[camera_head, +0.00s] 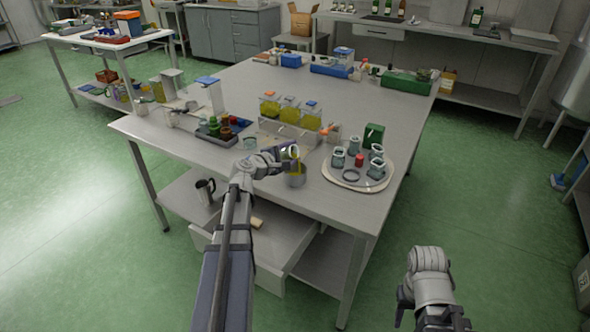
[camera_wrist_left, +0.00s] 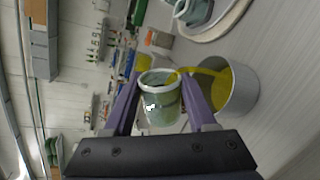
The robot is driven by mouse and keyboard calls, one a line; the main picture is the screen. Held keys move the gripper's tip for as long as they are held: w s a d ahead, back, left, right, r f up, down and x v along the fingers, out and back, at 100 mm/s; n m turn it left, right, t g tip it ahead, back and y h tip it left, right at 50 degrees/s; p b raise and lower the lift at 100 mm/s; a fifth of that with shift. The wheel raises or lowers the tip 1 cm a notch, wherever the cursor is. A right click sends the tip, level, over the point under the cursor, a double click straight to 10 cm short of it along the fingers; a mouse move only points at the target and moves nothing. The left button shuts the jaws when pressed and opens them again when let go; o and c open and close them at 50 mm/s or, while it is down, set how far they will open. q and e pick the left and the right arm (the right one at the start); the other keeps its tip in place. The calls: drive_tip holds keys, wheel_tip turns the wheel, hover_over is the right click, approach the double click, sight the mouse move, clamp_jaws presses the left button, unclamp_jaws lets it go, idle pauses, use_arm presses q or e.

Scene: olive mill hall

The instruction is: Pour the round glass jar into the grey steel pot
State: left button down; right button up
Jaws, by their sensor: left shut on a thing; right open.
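My left gripper (camera_head: 284,156) is shut on the round glass jar (camera_wrist_left: 160,105), with a finger on each side of it. In the head view the gripper largely hides the jar (camera_head: 292,152). The jar is tipped toward the grey steel pot (camera_wrist_left: 245,98). A stream of yellow liquid runs from its rim into the pot, and yellow liquid shows inside the pot. In the head view the pot (camera_head: 297,178) stands on the table just below the jar. My right gripper (camera_head: 432,316) is open and empty, off the table at the lower right.
A round tray (camera_head: 345,184) with several small jars stands right of the pot. Yellow-filled containers (camera_head: 288,112) stand behind it. A dark tray (camera_head: 215,137) and an empty glass (camera_head: 250,143) are to the left. The middle of the table (camera_head: 340,100) is clear.

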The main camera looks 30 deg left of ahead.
use_arm(q)
drive_tip(key=shift+d+f+m+b, duration=0.1)
drive_tip(key=shift+f+m+b, duration=0.2)
drive_tip(key=shift+f+m, duration=0.2)
idle(1.0)
drive_tip(key=shift+r+m+y, duration=0.2)
drive_tip(key=shift+m+y, duration=0.2)
drive_tip(key=shift+m, duration=0.2)
idle(1.6)
drive_tip(key=shift+d+m+y+p, duration=0.15)
drive_tip(key=shift+m+y+p, duration=0.2)
drive_tip(key=shift+m, duration=0.35)
idle(1.4)
drive_tip(key=shift+f, duration=0.2)
idle(0.4)
drive_tip(key=shift+y, duration=0.25)
